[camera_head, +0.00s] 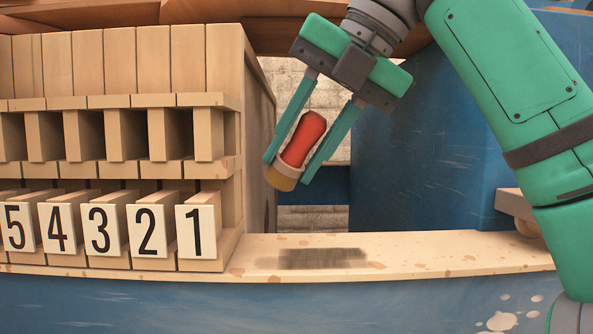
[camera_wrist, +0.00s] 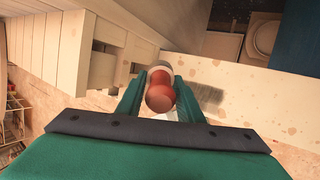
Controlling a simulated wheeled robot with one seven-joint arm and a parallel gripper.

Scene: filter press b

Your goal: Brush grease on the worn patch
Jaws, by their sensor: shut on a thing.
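My gripper (camera_head: 316,146) is shut on a brush with a red handle (camera_head: 304,138). The brush is tilted, with its pale collar and yellow-brown tip (camera_head: 283,180) pointing down and left. It is held in the air above the ledge, apart from it. The worn patch (camera_head: 323,258) is a dark grey smear on the pale speckled ledge (camera_head: 450,257), below and slightly right of the brush tip. In the wrist view the red handle (camera_wrist: 161,93) sits between the fingers and hides the tip. Part of the worn patch (camera_wrist: 208,94) shows right of the fingers there.
Wooden blocks numbered 1 to 5 (camera_head: 197,231) stand left of the patch, under a slotted wooden rack (camera_head: 120,132). A blue panel (camera_head: 430,150) rises behind the ledge. The ledge right of the patch is clear up to my arm.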

